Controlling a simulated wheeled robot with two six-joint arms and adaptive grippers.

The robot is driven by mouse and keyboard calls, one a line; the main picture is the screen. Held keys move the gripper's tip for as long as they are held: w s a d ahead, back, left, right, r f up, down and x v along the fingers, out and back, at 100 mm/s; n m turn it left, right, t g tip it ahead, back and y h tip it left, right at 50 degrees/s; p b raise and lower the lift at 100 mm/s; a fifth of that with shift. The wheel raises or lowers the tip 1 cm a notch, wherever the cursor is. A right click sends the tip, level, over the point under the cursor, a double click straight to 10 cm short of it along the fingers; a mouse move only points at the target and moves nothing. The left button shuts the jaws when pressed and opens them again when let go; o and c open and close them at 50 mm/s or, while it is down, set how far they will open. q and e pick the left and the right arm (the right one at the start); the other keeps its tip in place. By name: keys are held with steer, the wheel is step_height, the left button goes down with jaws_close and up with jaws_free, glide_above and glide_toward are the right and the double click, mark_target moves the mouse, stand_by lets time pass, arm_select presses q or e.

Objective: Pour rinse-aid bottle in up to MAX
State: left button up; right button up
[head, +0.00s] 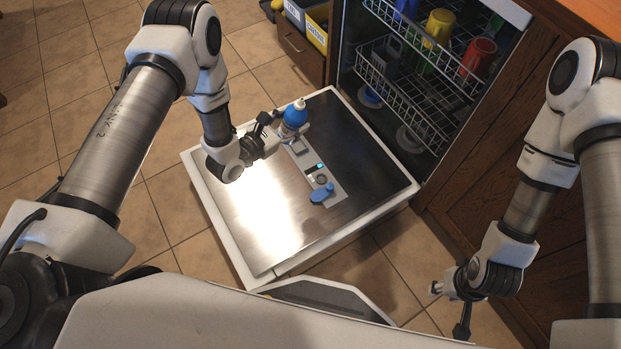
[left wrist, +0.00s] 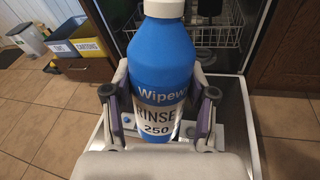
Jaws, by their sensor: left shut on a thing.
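The rinse-aid bottle (head: 295,114) is blue with a white top and a printed label, and also fills the middle of the left wrist view (left wrist: 165,62). My left gripper (head: 276,130) is shut around its body, one finger on each side. The bottle looks upright, above the far part of the dispenser panel (head: 331,182) on the open dishwasher door. The panel has a small lit display (head: 320,167) and a blue cap or flap (head: 321,194). Any MAX mark is too small to read. My right gripper (head: 448,308) appears open and empty, low at the right, away from the door.
The steel inner face of the dishwasher door (head: 240,215) lies flat with free room around the panel. Racks (head: 405,95) with coloured cups stand behind it. Wooden cabinets (head: 480,190) flank the right side.

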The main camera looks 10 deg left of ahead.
arm_select(q)
steer(key=f+y+b, duration=0.2)
steer(key=f+b, duration=0.4)
steer(key=f, duration=0.3)
steer(key=f+m+g+y+b, duration=0.1)
steer(key=f+y+b, duration=0.2)
steer(key=f+b, duration=0.4)
steer(key=w+d+f+m+g+y+b, duration=0.1)
steer(key=f+y+b, duration=0.1)
steer(key=f+b, duration=0.4)
step_height(320, 180, down, 5)
steer(key=shift+w+r, duration=0.1)
steer(key=shift+r, duration=0.05)
steer(key=shift+a+r+p, duration=0.1)
steer(key=shift+r+p, duration=0.2)
steer(key=shift+p, duration=0.2)
steer(key=shift+f, duration=0.1)
steer(key=shift+y, duration=0.3)
steer(key=shift+a+f, duration=0.1)
steer(key=shift+f, duration=0.1)
